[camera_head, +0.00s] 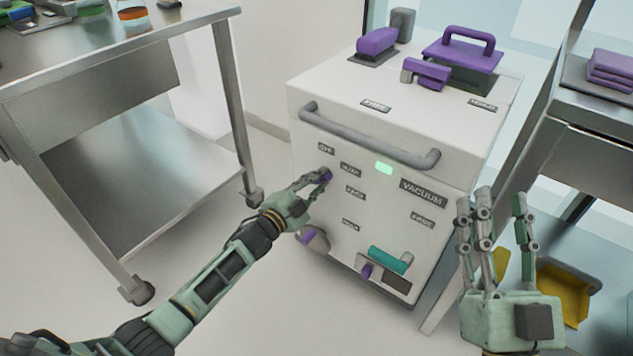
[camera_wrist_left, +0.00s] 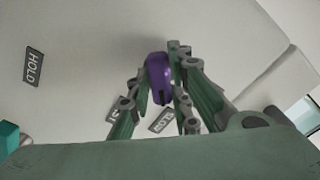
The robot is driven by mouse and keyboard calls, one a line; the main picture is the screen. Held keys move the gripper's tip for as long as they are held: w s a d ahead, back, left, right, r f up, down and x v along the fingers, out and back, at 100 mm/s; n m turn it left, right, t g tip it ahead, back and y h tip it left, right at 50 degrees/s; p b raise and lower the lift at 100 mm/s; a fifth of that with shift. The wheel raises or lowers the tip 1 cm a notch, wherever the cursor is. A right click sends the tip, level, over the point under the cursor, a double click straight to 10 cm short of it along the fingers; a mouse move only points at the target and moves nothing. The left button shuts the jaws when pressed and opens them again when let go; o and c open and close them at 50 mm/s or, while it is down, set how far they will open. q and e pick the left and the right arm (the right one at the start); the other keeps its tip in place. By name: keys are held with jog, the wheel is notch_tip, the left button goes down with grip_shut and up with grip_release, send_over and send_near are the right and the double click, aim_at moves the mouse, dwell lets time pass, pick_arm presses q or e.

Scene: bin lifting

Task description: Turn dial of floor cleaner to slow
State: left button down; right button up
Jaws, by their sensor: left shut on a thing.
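The floor cleaner (camera_head: 345,141) is a white box with a grey handle bar (camera_head: 370,140) across its upper front. Its small purple dial (camera_head: 326,175) is on the front panel, among several dark labels too small to read surely. My left gripper (camera_head: 318,180) is shut on the dial, its fingers on either side of it. In the left wrist view the dial (camera_wrist_left: 159,78) shows between the fingers, and a label (camera_wrist_left: 162,121) below it is partly covered. My right gripper (camera_head: 492,205) is open and empty, in front of the cleaner's right side.
A green light (camera_head: 384,168) glows on the panel. Purple handles (camera_head: 463,50) are on the cleaner's top, and a teal handle (camera_head: 390,259) is low on its front. A steel table (camera_head: 105,52) stands left, another surface (camera_head: 590,100) right. Floor between is clear.

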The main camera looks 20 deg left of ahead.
dwell(0.3)
pick_arm(q)
jog(key=c, duration=1.6)
grip_release()
jog(key=v, duration=1.2)
